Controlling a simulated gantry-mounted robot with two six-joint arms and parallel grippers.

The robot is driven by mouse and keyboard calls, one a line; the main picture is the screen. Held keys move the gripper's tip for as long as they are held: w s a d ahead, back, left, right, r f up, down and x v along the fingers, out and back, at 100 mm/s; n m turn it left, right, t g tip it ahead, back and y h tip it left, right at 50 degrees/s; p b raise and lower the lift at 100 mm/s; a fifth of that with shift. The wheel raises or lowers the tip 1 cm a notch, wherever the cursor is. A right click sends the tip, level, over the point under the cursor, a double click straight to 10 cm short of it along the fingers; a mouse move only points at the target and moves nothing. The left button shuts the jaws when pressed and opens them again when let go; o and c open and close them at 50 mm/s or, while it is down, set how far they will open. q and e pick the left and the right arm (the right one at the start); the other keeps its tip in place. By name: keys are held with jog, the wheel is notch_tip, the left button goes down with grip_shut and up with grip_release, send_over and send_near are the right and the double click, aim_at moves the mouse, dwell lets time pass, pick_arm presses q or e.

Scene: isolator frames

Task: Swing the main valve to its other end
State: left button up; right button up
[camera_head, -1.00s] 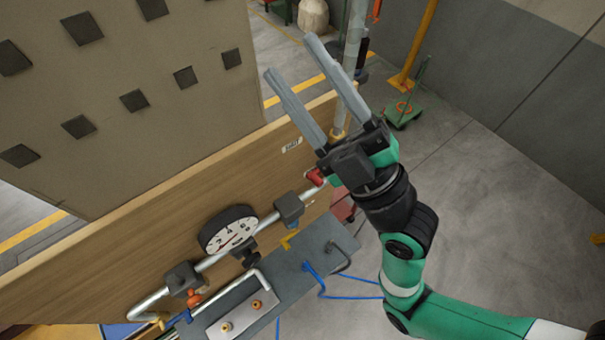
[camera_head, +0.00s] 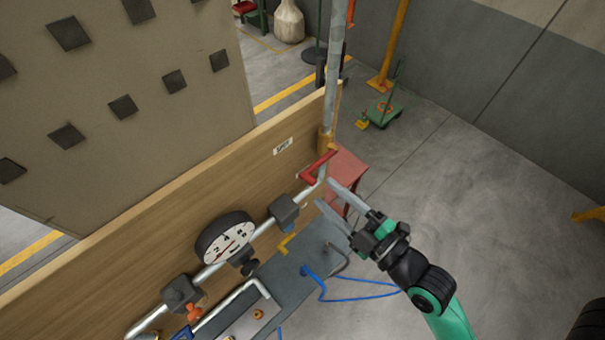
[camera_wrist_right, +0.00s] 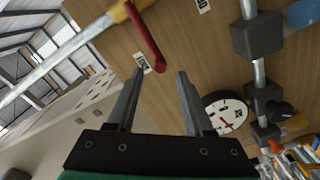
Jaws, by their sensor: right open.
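A red lever handle (camera_head: 320,166), which looks like the main valve's, sits at the right end of the pipe on the wooden board, by the upright pipe. In the right wrist view the red lever (camera_wrist_right: 146,38) shows ahead of the fingertips, up and slightly left. My right gripper (camera_head: 326,193) is open and empty, just below and right of the lever in the head view, apart from it. Its two fingers (camera_wrist_right: 160,74) point toward the board in the wrist view. My left gripper is in neither view.
A round gauge (camera_head: 224,240) and dark pipe clamps (camera_head: 284,210) line the pipe. A small yellow handle (camera_head: 285,243), an orange handle (camera_head: 194,312) and a blue hose (camera_head: 345,298) are lower down. Open floor lies right.

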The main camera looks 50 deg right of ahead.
aim_at(306, 178)
jog(key=w, duration=0.5)
jog(key=w+p, duration=0.1)
jog(key=w, duration=0.2)
jog(key=shift+w+d, duration=0.2)
jog(key=shift+d, duration=0.15)
grip_shut()
jog(key=shift+f, duration=0.15)
dwell(0.7)
